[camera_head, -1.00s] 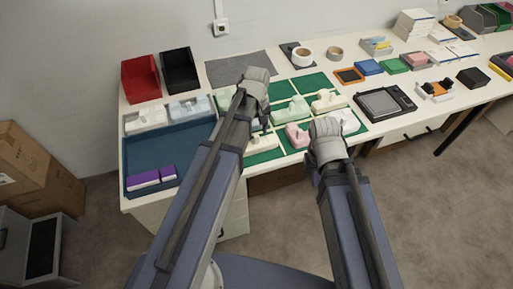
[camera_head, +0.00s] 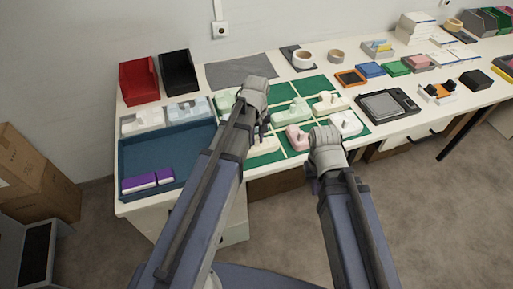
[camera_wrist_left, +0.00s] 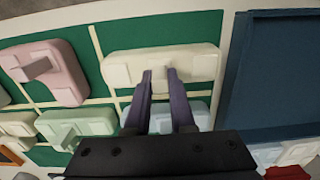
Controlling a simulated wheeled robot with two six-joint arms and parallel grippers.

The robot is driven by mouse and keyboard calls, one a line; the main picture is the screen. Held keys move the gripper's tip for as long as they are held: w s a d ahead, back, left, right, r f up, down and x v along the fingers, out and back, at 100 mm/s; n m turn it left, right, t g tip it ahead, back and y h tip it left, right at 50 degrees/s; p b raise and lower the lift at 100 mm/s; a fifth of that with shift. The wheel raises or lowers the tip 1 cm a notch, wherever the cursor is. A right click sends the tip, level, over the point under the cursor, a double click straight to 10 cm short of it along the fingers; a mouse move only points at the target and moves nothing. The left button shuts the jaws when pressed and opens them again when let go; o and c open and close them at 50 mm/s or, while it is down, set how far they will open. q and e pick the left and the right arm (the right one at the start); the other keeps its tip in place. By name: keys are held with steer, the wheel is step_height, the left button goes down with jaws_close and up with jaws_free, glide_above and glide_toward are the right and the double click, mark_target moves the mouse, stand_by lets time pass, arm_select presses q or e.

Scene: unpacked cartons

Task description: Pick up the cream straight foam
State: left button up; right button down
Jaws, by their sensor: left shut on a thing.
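The cream straight foam (camera_wrist_left: 198,63) is a long pale bar on the green board in the left wrist view. It also shows in the head view (camera_head: 265,147), partly behind my left gripper (camera_head: 263,130). In the left wrist view the fingers of my left gripper (camera_wrist_left: 160,74) are shut on its raised middle part. The foam appears to lie flat in its green cell, with no clear gap below it. My right gripper (camera_head: 314,180) hangs near the table's front edge, right of the foam; its fingers are mostly hidden.
A pink foam (camera_head: 297,136) lies just right of the cream bar, and a white foam (camera_head: 347,122) is beyond it. Several pale green and cream foams sit behind. A blue tray (camera_head: 165,150) with purple blocks is at the left, its middle clear.

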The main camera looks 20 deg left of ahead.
arm_select(q)
jaws_close()
steer(key=shift+r, duration=0.1)
step_height(320, 180, up, 10)
steer(key=p, duration=1)
